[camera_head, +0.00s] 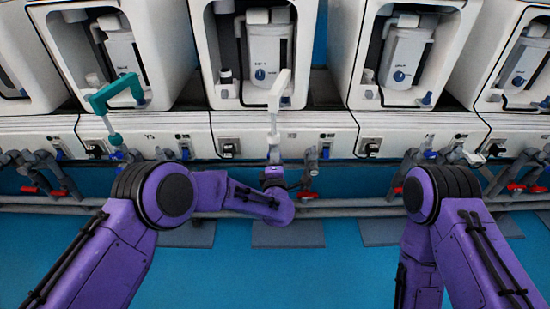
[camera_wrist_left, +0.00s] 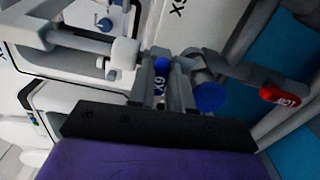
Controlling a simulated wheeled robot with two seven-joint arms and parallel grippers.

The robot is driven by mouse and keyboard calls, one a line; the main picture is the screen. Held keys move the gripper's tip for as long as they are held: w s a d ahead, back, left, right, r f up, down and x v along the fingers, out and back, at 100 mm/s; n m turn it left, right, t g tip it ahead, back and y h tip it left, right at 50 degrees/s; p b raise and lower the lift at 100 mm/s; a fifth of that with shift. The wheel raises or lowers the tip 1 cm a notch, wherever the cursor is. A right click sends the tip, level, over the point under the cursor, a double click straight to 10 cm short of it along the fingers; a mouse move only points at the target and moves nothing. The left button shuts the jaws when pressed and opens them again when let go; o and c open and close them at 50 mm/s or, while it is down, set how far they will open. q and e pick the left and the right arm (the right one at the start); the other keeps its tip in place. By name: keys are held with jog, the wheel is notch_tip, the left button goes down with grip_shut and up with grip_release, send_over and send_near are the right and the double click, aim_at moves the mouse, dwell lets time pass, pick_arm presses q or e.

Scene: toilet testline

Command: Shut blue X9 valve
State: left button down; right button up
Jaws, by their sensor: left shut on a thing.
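The blue X9 valve (camera_wrist_left: 161,64) shows in the left wrist view as a blue piece between my gripper's fingers, with an upside-down X9 label beside it. My left gripper (camera_wrist_left: 165,82) is shut on it. In the head view my left gripper (camera_head: 273,157) is at the pipes below the middle unit, and the valve there is largely hidden by the gripper. The exact angle of the valve handle cannot be told. My right arm comes in from the right, but its gripper does not show in either view.
A red-handled valve (camera_wrist_left: 281,97) is to the right in the left wrist view. White toilet units (camera_head: 265,55) stand in a row above grey pipes (camera_head: 345,206). A teal handle (camera_head: 115,92) stands at the left.

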pick_arm(q)
jog(key=shift+m, duration=0.6)
jog(key=c, duration=1)
grip_release()
jog(key=shift+c, duration=0.2)
jog(key=shift+s+p, duration=0.3)
jog(key=shift+s, duration=0.1)
jog(key=s+p, duration=0.2)
jog(key=s, duration=0.7)
jog(key=shift+s, duration=0.4)
